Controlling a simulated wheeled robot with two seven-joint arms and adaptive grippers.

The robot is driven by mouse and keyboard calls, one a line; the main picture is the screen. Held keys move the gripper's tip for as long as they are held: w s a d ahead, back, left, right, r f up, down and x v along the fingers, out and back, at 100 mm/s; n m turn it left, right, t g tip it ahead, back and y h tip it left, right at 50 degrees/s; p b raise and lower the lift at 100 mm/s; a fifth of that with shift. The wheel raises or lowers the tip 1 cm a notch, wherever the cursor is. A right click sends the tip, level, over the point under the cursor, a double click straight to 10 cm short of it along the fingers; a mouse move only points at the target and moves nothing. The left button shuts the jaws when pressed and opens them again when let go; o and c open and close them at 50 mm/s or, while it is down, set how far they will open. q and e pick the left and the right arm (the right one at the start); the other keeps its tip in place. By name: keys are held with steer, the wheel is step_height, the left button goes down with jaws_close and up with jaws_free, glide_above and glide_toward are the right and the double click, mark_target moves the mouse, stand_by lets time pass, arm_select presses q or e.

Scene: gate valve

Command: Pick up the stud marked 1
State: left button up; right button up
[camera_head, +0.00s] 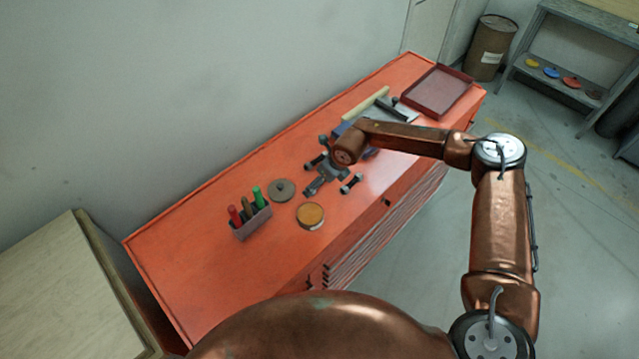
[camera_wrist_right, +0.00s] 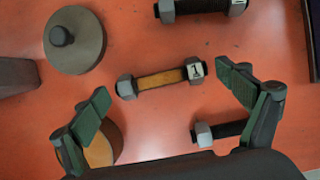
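The stud marked 1 (camera_wrist_right: 160,79) lies flat on the orange bench top in the right wrist view. In the head view my right gripper (camera_head: 318,182) hides this stud. Two other studs lie near: a dark one (camera_wrist_right: 203,7) at the top of the wrist view and one (camera_wrist_right: 222,130) at lower right, partly hidden by a finger.
On the orange bench (camera_head: 190,260) are a grey knobbed disc (camera_head: 282,190), a round yellow-topped can (camera_head: 311,214) and a grey holder (camera_head: 251,225) with coloured sticks. A dark red tray (camera_head: 437,92) is at the far end. The bench's near-left part is clear.

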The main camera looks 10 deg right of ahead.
steer(key=c, duration=1.1)
steer(key=shift+c, duration=0.4)
steer(key=shift+w+r, duration=0.1)
